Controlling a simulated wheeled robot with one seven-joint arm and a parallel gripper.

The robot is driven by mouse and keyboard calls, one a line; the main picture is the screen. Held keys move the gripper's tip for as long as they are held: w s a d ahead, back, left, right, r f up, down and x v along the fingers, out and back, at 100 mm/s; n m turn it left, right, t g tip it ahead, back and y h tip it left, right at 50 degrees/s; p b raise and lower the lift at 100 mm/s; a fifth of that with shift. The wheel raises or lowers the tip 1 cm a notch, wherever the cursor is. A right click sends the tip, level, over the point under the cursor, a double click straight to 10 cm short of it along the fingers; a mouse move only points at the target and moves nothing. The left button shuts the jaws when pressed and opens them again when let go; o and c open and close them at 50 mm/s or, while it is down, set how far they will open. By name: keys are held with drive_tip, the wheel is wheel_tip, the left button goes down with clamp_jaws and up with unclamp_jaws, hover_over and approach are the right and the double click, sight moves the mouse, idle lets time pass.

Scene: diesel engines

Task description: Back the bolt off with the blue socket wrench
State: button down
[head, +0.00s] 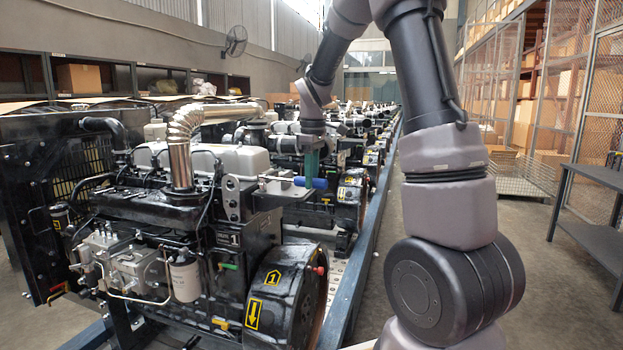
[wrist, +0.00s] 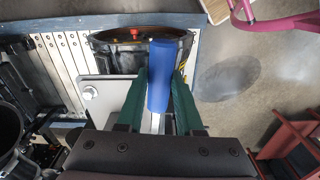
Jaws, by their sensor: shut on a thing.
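The blue socket wrench has a blue handle (head: 310,182) and a silver shaft that runs left from it in the head view. My gripper (head: 310,165) points down with green fingers, shut on the wrench. In the wrist view the blue handle (wrist: 161,75) lies between the green fingers (wrist: 160,95), and part of the silver shaft (wrist: 155,123) shows below it. The socket end is hidden behind my gripper body there. A silver bolt head (wrist: 89,92) shows on a pale plate (wrist: 110,98), left of the fingers. I cannot tell whether the socket sits on a bolt.
The nearest engine (head: 210,200) stands left of and below the wrench, with a shiny exhaust pipe (head: 183,150). More engines line up behind along a blue rail (head: 348,290). A dark bench (head: 595,185) stands at the right.

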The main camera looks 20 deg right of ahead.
drive_tip(key=shift+r, duration=0.15)
drive_tip(key=shift+r, duration=0.7)
drive_tip(key=shift+a, duration=0.1)
drive_tip(key=s+a+m, duration=0.5)
drive_tip(key=a+m, duration=0.5)
drive_tip(key=a, duration=0.3)
drive_tip(key=shift+s+a+m, duration=0.2)
drive_tip(key=shift+a+m, duration=0.15)
drive_tip(key=shift+m, duration=0.05)
idle(0.4)
drive_tip(key=shift+f, duration=0.15)
idle(0.3)
drive_tip(key=shift+f, duration=0.7)
idle(1.2)
